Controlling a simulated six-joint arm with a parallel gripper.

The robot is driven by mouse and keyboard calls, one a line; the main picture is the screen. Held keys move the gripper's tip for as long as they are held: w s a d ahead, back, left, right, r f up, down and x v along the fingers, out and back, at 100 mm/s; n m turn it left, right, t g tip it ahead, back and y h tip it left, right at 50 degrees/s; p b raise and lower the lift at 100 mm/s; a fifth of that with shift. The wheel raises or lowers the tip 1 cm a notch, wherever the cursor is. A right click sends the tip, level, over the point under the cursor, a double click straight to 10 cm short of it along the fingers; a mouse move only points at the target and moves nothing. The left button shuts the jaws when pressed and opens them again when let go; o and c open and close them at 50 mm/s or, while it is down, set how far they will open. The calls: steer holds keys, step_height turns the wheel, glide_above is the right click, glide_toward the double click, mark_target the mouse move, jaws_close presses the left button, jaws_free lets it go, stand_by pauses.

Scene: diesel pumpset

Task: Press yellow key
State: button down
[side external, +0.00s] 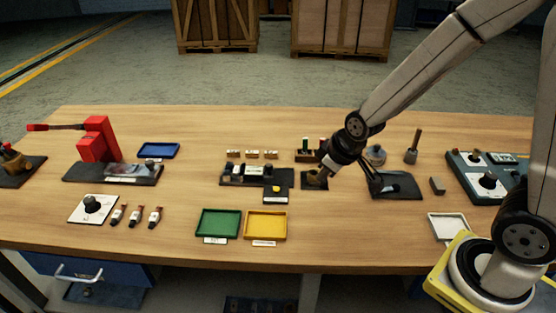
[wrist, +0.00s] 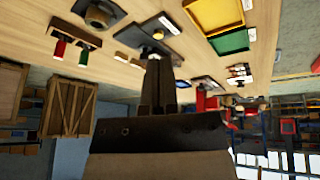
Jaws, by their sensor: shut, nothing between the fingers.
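The yellow key (side external: 276,189) is a small yellow button on a black base near the middle of the table, behind the yellow tray. A white label lies along the base's front edge. My gripper (side external: 324,170) is shut and empty, to the right of the key and apart from it. It is low over a small black plate with an olive piece, and I cannot tell whether it touches that piece. In the wrist view the closed dark fingers (wrist: 158,85) point toward the table.
A black block with fittings (side external: 245,174) adjoins the key's base. The green tray (side external: 220,223) and yellow tray (side external: 266,225) lie in front. A connector block (side external: 306,156) stands behind my gripper. A black stand (side external: 397,185) is to the right. Bare wood lies left of the green tray.

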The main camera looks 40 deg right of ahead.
mark_target(278, 190)
steer(key=w+f+n+t, duration=0.2)
steer(key=w+n+t, duration=0.2)
steer(key=w, duration=1)
steer(key=shift+a+n+h, duration=0.3)
steer(key=shift+a+n, duration=0.15)
steer(key=shift+n, duration=0.25)
steer(key=shift+f, duration=0.2)
steer(key=shift+f, duration=4.25)
steer(key=shift+f, duration=0.2)
steer(key=shift+f, duration=0.25)
